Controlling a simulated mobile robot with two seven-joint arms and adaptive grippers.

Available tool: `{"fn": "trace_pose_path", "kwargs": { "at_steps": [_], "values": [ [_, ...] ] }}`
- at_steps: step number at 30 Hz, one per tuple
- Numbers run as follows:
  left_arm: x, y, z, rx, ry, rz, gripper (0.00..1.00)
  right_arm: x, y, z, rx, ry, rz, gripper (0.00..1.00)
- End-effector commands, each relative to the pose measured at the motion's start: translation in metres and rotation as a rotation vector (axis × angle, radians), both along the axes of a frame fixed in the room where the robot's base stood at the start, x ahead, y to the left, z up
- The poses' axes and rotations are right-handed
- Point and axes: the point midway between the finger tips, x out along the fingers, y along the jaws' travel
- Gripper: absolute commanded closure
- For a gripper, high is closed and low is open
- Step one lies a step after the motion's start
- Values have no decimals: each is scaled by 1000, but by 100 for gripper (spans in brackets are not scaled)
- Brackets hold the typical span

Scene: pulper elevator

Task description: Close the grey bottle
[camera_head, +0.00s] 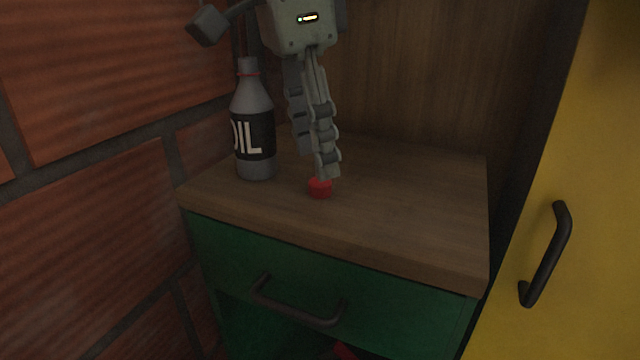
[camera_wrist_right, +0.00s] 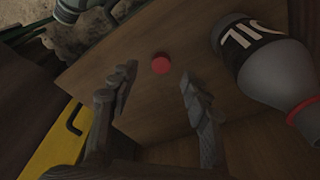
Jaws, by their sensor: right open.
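The grey bottle (camera_head: 254,125) with a black OIL label stands upright on the wooden top of a green cabinet, near the brick wall. A red ring circles its neck, and no cap shows on its mouth. It also shows in the right wrist view (camera_wrist_right: 275,75), beside the fingers. A small red cap (camera_head: 320,189) lies on the wood to the right of the bottle; it also shows in the right wrist view (camera_wrist_right: 161,64). My right gripper (camera_head: 318,165) is open, pointing down just above and behind the cap, with nothing between its fingers (camera_wrist_right: 158,92). My left gripper is out of view.
The wooden top (camera_head: 420,200) is clear to the right of the cap. A brick wall (camera_head: 90,150) stands close on the left, and a wooden panel is behind. The green drawer (camera_head: 330,270) is below the top. A yellow door (camera_head: 590,180) with a black handle stands at right.

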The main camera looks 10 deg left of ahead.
Motion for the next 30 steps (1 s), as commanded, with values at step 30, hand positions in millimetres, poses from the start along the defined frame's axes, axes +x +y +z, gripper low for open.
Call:
{"fn": "trace_pose_path", "kwargs": {
  "at_steps": [30],
  "values": [
    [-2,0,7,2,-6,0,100,4,-3,-34,-1,1,0,86]
  ]
}}
